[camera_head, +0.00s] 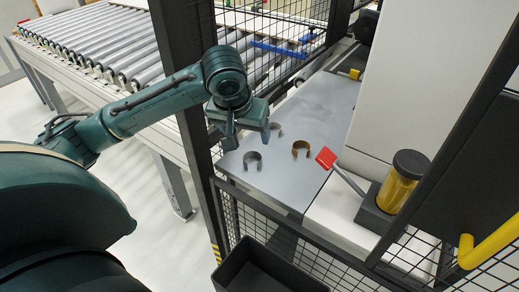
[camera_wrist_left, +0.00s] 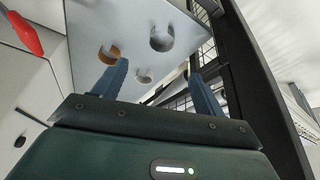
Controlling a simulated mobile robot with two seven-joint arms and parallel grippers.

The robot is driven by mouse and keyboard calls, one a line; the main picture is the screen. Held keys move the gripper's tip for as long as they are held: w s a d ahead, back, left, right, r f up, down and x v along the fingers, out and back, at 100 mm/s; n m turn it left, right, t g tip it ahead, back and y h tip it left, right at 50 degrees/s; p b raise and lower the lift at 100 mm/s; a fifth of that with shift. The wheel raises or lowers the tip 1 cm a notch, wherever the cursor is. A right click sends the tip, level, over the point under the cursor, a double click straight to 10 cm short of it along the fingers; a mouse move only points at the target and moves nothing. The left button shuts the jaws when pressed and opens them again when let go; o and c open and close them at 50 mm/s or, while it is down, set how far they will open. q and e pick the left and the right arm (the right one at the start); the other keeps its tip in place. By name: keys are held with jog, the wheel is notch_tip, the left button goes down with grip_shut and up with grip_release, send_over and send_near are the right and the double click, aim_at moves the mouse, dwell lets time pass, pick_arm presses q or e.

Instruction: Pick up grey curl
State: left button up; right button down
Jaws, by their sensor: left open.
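The grey curl (camera_head: 252,155) is an open C-shaped ring on the grey panel (camera_head: 285,183) in the head view. It also shows in the left wrist view (camera_wrist_left: 161,44), beyond the fingertips. My left gripper (camera_head: 247,137) is open and empty above the panel, behind and slightly left of the grey curl in the head view, not touching it. Its two blue-grey fingers (camera_wrist_left: 158,70) stand apart in the wrist view. My right gripper is not in view.
An orange-brown curl (camera_head: 301,144) and a pale curl (camera_head: 276,127) lie nearby on the panel. A dark mesh-fence post (camera_head: 190,100) stands left. A red-ended lever (camera_head: 326,157) and an amber cylinder (camera_head: 397,190) are right. A black bin (camera_head: 262,270) sits in front.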

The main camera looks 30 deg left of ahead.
pick_arm(q)
send_near(253, 161)
jog(key=shift+w+a, duration=0.25)
jog(key=shift+s+d+p+x, duration=0.1)
jog(key=shift+d+p+x, duration=0.05)
jog(key=shift+x, duration=0.85)
jog(key=shift+s+d+p+x, duration=0.1)
jog(key=shift+x, duration=0.9)
jog(key=shift+s+d+p+x, duration=0.1)
jog(key=shift+d+p+x, duration=0.05)
jog(key=shift+x, duration=0.9)
jog(key=shift+f, duration=0.1)
jog(key=shift+c, duration=0.2)
jog(key=c, duration=1)
